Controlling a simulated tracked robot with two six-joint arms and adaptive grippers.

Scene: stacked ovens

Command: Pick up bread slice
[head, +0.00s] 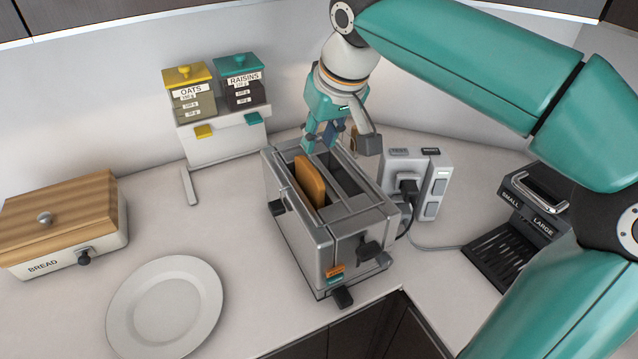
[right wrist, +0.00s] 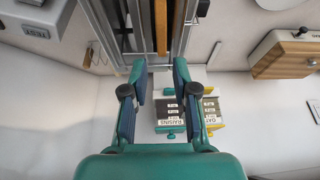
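A tan-brown bread slice (head: 310,181) stands upright in the left slot of the silver toaster (head: 342,248), its upper part sticking out. My right gripper (head: 321,142) hangs at the toaster's far end, beyond the slice and apart from it. In the right wrist view its two fingers (right wrist: 160,76) are spread with nothing between them, and the bread slice (right wrist: 161,24) shows as a narrow strip ahead of them. The slice's lower part is hidden inside the slot. My left gripper is in neither view.
A white plate (head: 165,306) and a bread box (head: 62,222) stand to the left. The oats and raisins dispenser (head: 222,143) is behind. A socket block (head: 430,187) with a plug and cord, and a black small/large device (head: 513,232), stand to the right.

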